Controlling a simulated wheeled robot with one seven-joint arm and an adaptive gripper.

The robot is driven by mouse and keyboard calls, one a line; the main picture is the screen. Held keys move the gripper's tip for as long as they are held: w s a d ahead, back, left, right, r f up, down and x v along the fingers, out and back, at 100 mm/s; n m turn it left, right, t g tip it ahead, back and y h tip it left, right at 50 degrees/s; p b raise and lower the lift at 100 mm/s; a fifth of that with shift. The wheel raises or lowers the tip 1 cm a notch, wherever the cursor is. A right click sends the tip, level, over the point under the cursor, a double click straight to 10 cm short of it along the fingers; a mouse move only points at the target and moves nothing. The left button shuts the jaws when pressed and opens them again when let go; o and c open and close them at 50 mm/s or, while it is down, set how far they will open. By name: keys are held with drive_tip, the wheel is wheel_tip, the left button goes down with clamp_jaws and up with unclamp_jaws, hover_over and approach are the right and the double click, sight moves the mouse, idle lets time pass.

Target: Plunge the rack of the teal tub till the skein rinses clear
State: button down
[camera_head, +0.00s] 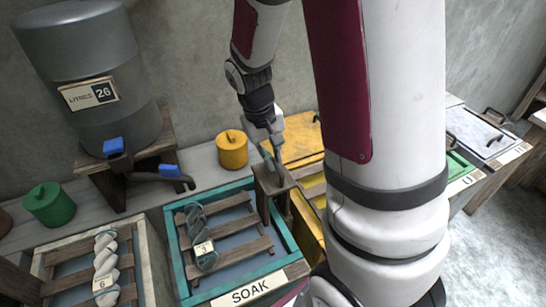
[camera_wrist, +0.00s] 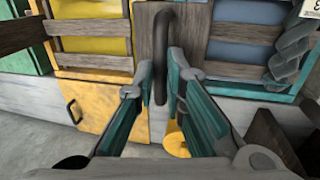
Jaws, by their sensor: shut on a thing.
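The teal tub (camera_head: 180,265) stands front centre in the head view, with a SOAK label (camera_head: 248,290) on its front rim. Its slatted wooden rack (camera_head: 230,250) lies over bluish liquid. A grey-teal twisted skein (camera_head: 197,222), tagged 3, rests on the rack; it also shows in the wrist view (camera_wrist: 290,55). A wooden post (camera_head: 273,181) rises at the tub's right side. My gripper (camera_head: 271,157) is above this post, its fingers closed around a dark curved handle (camera_wrist: 160,85) in the wrist view. The liquid's clarity is hard to judge.
A grey barrel (camera_head: 90,60) reading LITRES 26, with blue-levered taps, stands behind. Yellow (camera_head: 232,150) and green (camera_head: 48,205) canisters sit on the ledge. A pale tub with a white skein (camera_head: 105,265) is at left. A yellow tub (camera_head: 311,190) adjoins at right.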

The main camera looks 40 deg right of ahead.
wheel_tip(320, 180, up, 2)
drive_tip(key=shift+r+p, duration=0.25)
drive_tip(key=shift+p, duration=0.3)
drive_tip(key=c, duration=1.7)
unclamp_jaws()
drive_tip(key=shift+f, duration=0.1)
drive_tip(key=shift+o, duration=0.2)
wheel_tip(320, 180, up, 12)
drive_tip(key=a, duration=0.2)
drive_tip(key=shift+w+a, duration=0.15)
drive_tip(key=shift+w, duration=0.1)
drive_tip(key=shift+f, duration=0.15)
